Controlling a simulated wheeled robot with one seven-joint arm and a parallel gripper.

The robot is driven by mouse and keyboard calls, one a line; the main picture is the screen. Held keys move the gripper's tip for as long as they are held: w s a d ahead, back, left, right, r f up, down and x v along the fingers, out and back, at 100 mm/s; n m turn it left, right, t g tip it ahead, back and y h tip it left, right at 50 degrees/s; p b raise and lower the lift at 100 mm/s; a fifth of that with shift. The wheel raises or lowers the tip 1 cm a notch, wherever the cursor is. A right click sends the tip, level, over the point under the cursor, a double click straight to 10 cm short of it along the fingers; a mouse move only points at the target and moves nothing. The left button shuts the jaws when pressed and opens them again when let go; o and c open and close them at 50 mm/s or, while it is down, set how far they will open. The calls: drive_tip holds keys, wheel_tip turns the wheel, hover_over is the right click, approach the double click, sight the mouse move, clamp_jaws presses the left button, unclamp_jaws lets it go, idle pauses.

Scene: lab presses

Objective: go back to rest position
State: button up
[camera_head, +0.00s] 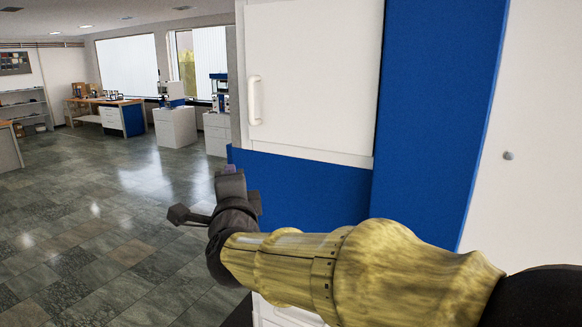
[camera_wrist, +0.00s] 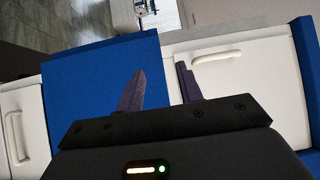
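My gripper (camera_wrist: 162,90) shows in the wrist view with its two dark fingers apart and nothing between them. In the head view my arm reaches in from the lower right, and the dark wrist and gripper end (camera_head: 230,185) is in front of the blue panel of a large cabinet. The fingers are hard to make out there. In the wrist view the fingers stand over a blue panel (camera_wrist: 85,90) and a white door; I cannot tell how far off these surfaces are.
A large blue and white cabinet (camera_head: 420,110) fills the right; its white door (camera_head: 315,70) with a handle (camera_head: 255,100) is shut. Open tiled floor (camera_head: 100,220) lies to the left. White pedestals (camera_head: 175,127) with machines and a workbench (camera_head: 110,115) stand far back.

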drive_tip(key=s+d+f+n+g+h, duration=0.1)
drive_tip(key=s+d+f+n+g, duration=0.1)
drive_tip(key=d+f+n+g, duration=0.65)
drive_tip(key=s+d+f+n+h, duration=0.15)
drive_tip(key=d+f, duration=0.45)
drive_tip(key=f, duration=0.8)
drive_tip(key=s+d+f+n+g+h, duration=0.1)
drive_tip(key=s+d+f+n+g, duration=0.4)
drive_tip(key=s+d+f, duration=0.6)
drive_tip(key=s+d+g, duration=0.1)
drive_tip(key=s+g, duration=0.1)
drive_tip(key=s, duration=0.1)
drive_tip(key=shift+s+f+h, duration=0.2)
drive_tip(key=shift+f+h, duration=0.05)
drive_tip(key=shift+h, duration=0.1)
